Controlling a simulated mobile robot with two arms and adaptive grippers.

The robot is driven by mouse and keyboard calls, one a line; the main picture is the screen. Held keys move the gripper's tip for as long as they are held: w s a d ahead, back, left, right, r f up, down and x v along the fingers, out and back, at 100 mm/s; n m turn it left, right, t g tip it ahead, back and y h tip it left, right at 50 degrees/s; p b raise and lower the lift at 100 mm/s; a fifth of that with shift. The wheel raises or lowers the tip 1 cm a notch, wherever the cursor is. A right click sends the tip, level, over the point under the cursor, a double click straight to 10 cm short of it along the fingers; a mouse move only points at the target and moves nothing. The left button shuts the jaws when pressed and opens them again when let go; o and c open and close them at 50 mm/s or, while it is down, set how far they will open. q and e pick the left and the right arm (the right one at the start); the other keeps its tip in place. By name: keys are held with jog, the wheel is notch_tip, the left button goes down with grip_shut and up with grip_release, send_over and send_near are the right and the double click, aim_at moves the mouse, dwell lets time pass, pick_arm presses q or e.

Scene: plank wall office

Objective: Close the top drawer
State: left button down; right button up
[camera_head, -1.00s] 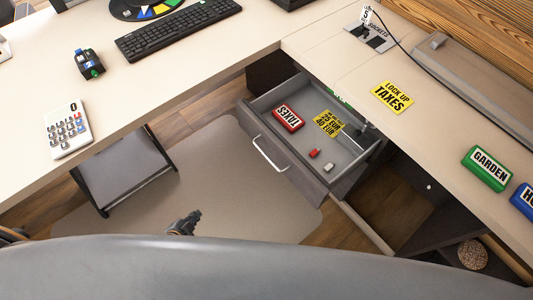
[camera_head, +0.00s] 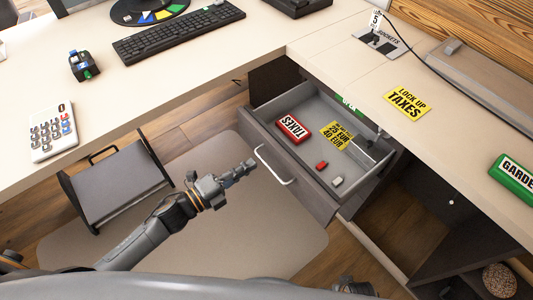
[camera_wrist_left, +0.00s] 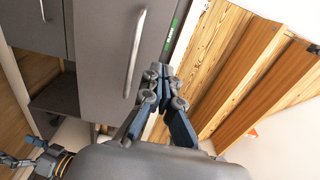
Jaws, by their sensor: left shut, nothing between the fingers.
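The top drawer (camera_head: 283,167) of the grey cabinet stands pulled out, with its silver bar handle (camera_head: 272,163) on the front. My left gripper (camera_head: 247,167) is shut and empty, just left of the drawer front, apart from the handle in the head view. In the left wrist view my left gripper (camera_wrist_left: 163,72) appears beside a grey drawer front with a handle (camera_wrist_left: 135,52). My right gripper (camera_head: 352,288) shows only partly at the bottom edge.
A low grey stool-like piece (camera_head: 117,180) stands at left. Below the drawer, an open compartment (camera_head: 400,220) shows. Floor in front of the drawer is clear.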

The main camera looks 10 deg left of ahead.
aim_at(275, 149)
pick_arm(q)
jog(key=x, duration=0.6)
jog(key=shift+w+d, duration=0.25)
jog(key=shift+w, duration=0.05)
pick_arm(e)
jog(key=shift+w+r, duration=0.1)
jog(key=shift+r, duration=0.05)
pick_arm(q)
jog(key=shift+w+d, duration=0.35)
jog(key=shift+d, duration=0.05)
jog(key=b+x, duration=0.5)
jog(key=x, duration=1.6)
jog(key=shift+b, duration=0.4)
pick_arm(e)
jog(key=w+r, duration=0.3)
jog(key=r, duration=0.6)
jog(key=w+d+r+t, duration=0.1)
jog(key=w+r, duration=0.2)
jog(key=r, duration=0.6)
jog(key=shift+r, duration=0.2)
pick_arm(q)
jog(key=shift+a+f, duration=0.1)
jog(key=shift+a, duration=0.05)
